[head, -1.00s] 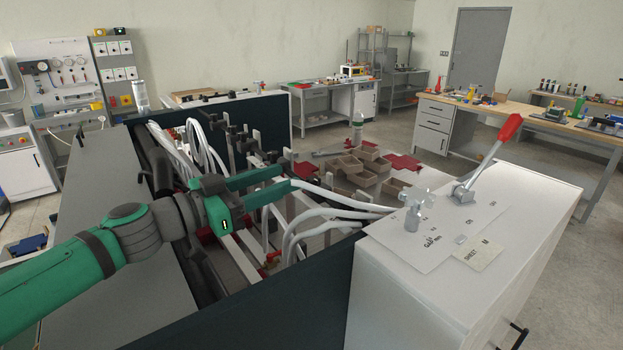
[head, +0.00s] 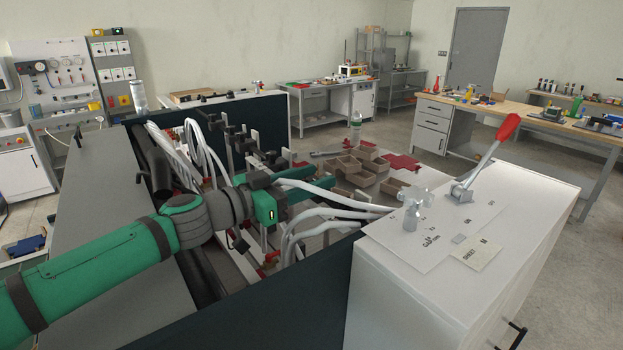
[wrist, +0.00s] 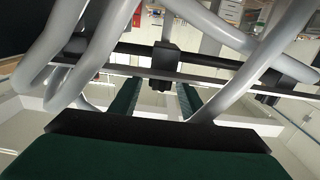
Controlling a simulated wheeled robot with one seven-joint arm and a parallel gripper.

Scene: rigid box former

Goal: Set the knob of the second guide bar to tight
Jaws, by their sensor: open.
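My gripper (head: 330,183) is in the middle of the head view, inside the machine, with its two green fingers apart and nothing between them. In the wrist view the fingers (wrist: 158,95) point toward a dark horizontal bar (wrist: 120,70) with a black block (wrist: 165,62) on it, beyond the fingertips. In the head view several black clamp-like parts (head: 240,140) stand on bars behind the gripper. I cannot tell which is the second guide bar, nor make out its knob or setting.
Thick pale hoses (head: 325,212) curve close beside the gripper and cross the wrist view (wrist: 240,75). The dark machine wall (head: 300,290) runs in front. A white cabinet (head: 430,300) with a red-handled lever (head: 490,155) stands right. Brown boxes (head: 365,175) lie beyond.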

